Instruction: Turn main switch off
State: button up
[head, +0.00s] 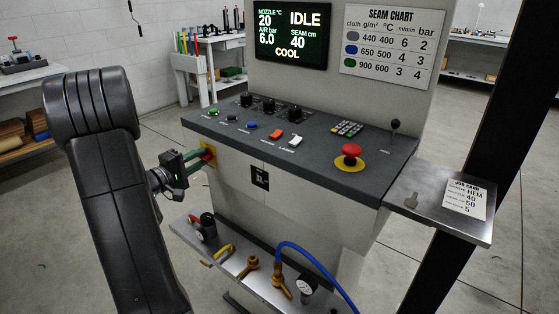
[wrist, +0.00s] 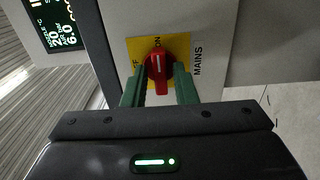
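The main switch is a red rotary knob (wrist: 158,68) on a yellow plate (wrist: 133,48) marked MAINS. Its white line points toward ON in the wrist view. In the head view the yellow plate (head: 211,160) is on the left side of the console, with the red knob mostly hidden by my gripper. My gripper (wrist: 160,88) has green fingers, one on each side of the knob's handle, with a small gap showing beside the handle's lower end. It also shows in the head view (head: 204,160), reaching the plate from the left.
The console (head: 330,150) carries knobs, buttons and a red emergency stop (head: 351,150). Its screen (head: 288,33) reads IDLE and COOL. A lower metal shelf (head: 228,265) with fittings and a blue hose (head: 318,258) lies below. A side plate (head: 440,205) holds a job card.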

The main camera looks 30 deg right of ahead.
jog(key=shift+c, duration=0.4)
grip_shut()
jog(key=n+p, duration=0.3)
jog(key=n, duration=0.2)
jog(key=shift+r+n, duration=0.1)
jog(key=shift+n, duration=0.2)
jog(key=shift+n+p, duration=1.55)
jog(key=shift+n, duration=0.65)
jog(key=shift+o, duration=0.4)
grip_release()
